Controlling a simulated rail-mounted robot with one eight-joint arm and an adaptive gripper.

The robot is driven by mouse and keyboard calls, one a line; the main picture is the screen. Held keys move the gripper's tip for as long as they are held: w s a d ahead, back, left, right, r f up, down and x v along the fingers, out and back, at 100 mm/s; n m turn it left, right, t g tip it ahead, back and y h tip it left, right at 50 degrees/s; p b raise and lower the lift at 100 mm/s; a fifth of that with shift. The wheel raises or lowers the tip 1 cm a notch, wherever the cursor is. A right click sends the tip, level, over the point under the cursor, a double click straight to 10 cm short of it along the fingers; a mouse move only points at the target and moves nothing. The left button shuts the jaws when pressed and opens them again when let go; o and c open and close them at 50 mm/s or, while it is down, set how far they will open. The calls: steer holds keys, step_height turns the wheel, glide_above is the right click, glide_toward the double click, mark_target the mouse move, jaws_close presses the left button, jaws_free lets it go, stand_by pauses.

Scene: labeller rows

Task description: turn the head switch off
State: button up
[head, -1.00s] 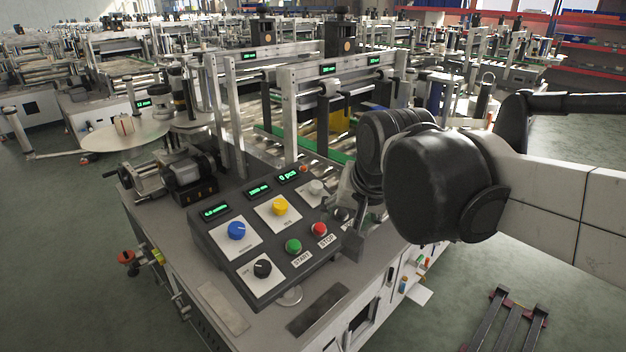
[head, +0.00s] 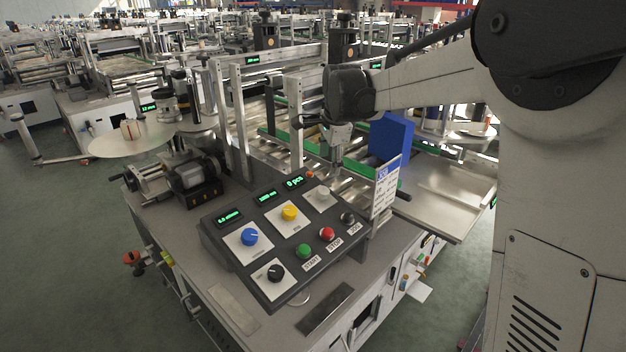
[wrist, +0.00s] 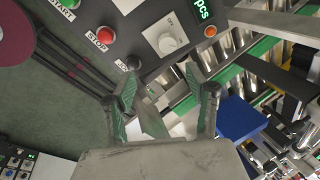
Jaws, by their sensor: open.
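The control panel (head: 275,235) stands on the near corner of the labeller. It carries a blue knob (head: 250,237), a yellow knob (head: 289,212), a black knob (head: 276,272) and a pale grey knob (head: 323,192), each on a white plate. The plate lettering is too small to tell which knob is the head switch. In the wrist view, the pale knob (wrist: 170,42) lies beyond my fingertips, its ridge slanted. My gripper (wrist: 160,80) is open and empty, apart from the panel. In the head view, my gripper (head: 338,135) hangs above the conveyor behind the panel.
Green START (head: 305,250), red STOP (head: 327,234) and black JOG (head: 347,218) buttons sit near the pale knob. An upright sign (head: 384,190) stands at the panel's right end. A blue box (head: 391,137) and machine posts (head: 236,120) stand behind.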

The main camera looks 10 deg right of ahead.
mark_target(323, 190)
steer(key=shift+m, duration=0.7)
steer(key=x, duration=0.5)
steer(key=w+x, duration=0.1)
steer(key=x, duration=0.9)
steer(key=shift+w+d+f, duration=0.1)
steer(key=shift+w+d, duration=0.1)
steer(key=shift+w, duration=0.3)
steer(key=c, duration=1.1)
